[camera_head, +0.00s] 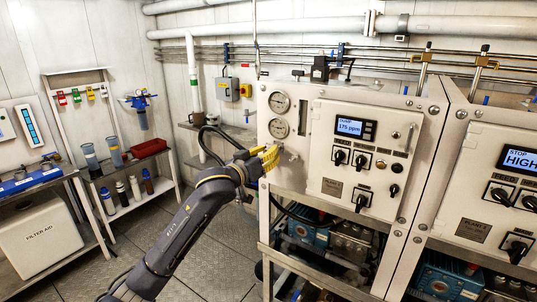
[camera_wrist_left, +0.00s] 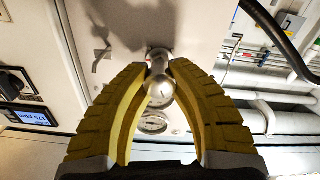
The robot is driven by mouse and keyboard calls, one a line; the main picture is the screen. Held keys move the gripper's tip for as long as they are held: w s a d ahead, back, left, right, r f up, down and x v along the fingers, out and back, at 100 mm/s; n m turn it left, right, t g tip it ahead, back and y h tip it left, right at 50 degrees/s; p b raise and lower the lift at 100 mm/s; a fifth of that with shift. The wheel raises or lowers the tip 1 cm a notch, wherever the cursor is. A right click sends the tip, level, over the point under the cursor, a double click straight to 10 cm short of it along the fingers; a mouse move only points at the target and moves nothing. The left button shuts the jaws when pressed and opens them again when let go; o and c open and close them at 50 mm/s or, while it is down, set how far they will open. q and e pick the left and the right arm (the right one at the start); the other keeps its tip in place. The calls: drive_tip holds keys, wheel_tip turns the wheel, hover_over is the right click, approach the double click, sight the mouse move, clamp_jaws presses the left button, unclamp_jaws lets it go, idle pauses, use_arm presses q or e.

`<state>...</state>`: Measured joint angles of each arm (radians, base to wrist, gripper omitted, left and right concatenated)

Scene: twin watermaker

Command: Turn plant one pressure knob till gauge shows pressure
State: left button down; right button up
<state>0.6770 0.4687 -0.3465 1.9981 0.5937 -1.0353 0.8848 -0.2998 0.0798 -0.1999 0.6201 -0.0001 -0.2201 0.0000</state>
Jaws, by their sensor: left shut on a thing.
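The plant one panel (camera_head: 325,105) is the white cabinet in the middle of the head view. Two round gauges, an upper one (camera_head: 280,102) and a lower one (camera_head: 279,127), sit at its left side; their needles are too small to read. My left gripper (camera_head: 270,156), with yellow fingers, is at the panel just below the gauges. In the left wrist view its fingers close on a silver rounded pressure knob (camera_wrist_left: 159,86) from both sides. One gauge (camera_wrist_left: 153,123) shows behind the knob there. In the head view the fingers mostly hide the knob. My right gripper is in neither view.
A second plant panel (camera_head: 485,185) stands to the right. A black hose (camera_head: 215,135) loops behind my left wrist. Shelves with bottles (camera_head: 122,185) stand at the left.

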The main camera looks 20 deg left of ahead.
use_arm(q)
drive_tip(key=m, duration=0.5)
drive_tip(key=shift+r+m, duration=0.1)
drive_tip(key=shift+m, duration=0.2)
drive_tip(key=m, duration=0.5)
drive_tip(key=shift+m, duration=0.6)
drive_tip(key=c, duration=1)
unclamp_jaws()
drive_tip(key=shift+c, duration=0.2)
drive_tip(key=v, duration=1.2)
